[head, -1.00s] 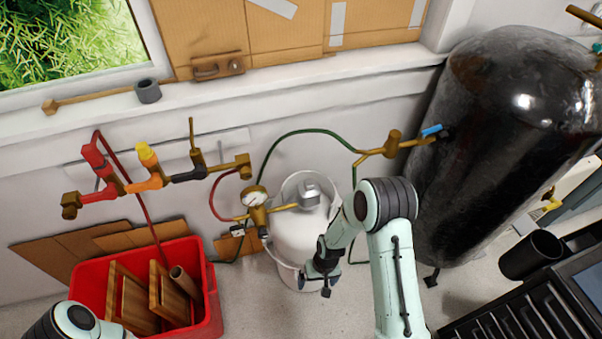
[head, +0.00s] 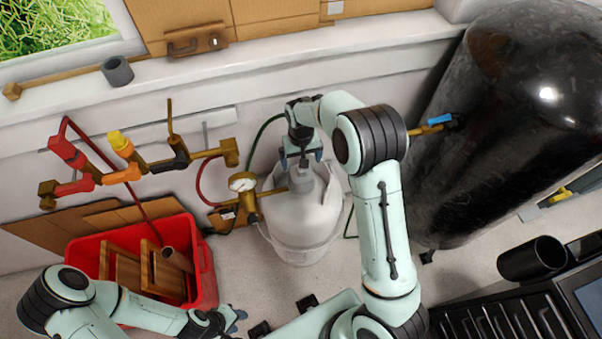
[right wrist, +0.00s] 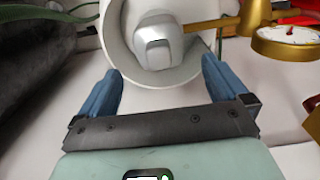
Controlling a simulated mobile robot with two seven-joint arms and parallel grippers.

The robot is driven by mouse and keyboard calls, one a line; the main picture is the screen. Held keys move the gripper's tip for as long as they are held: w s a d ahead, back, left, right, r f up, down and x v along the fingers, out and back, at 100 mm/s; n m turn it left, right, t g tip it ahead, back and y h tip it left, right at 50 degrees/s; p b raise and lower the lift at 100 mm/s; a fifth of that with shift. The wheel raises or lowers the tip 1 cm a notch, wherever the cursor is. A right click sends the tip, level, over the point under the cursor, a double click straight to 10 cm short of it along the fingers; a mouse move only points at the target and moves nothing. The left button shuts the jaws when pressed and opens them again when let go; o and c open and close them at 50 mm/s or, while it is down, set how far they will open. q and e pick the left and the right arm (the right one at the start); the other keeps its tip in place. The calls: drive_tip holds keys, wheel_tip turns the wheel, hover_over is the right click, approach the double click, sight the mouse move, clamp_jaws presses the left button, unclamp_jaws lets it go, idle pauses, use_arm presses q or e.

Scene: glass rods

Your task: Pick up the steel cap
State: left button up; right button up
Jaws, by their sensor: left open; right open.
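The steel cap (head: 301,180) sits on top of the white gas cylinder (head: 300,222), inside its collar, partly hidden by my right gripper. In the right wrist view the grey cap (right wrist: 157,42) shows inside the white collar, with a brass fitting beside it. My right gripper (head: 302,160) is over the cylinder's top. Its blue fingers are open and empty in the right wrist view (right wrist: 162,72), with the cap ahead between and beyond them. My left gripper (head: 236,320) is open, low near the bottom edge, away from the cap.
A brass regulator with gauge (head: 243,184) joins the cylinder at left, with hoses behind. A red crate (head: 208,275) with wooden pieces stands left. A large black tank (head: 500,120) stands right. Coloured valves (head: 122,173) line the wall.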

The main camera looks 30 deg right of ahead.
sight(302, 174)
wheel_tip(302, 174, down, 10)
drive_tip(key=shift+d+r, duration=0.1)
drive_tip(key=shift+r, duration=0.15)
drive_tip(key=shift+c, duration=0.3)
drive_tip(key=c, duration=0.9)
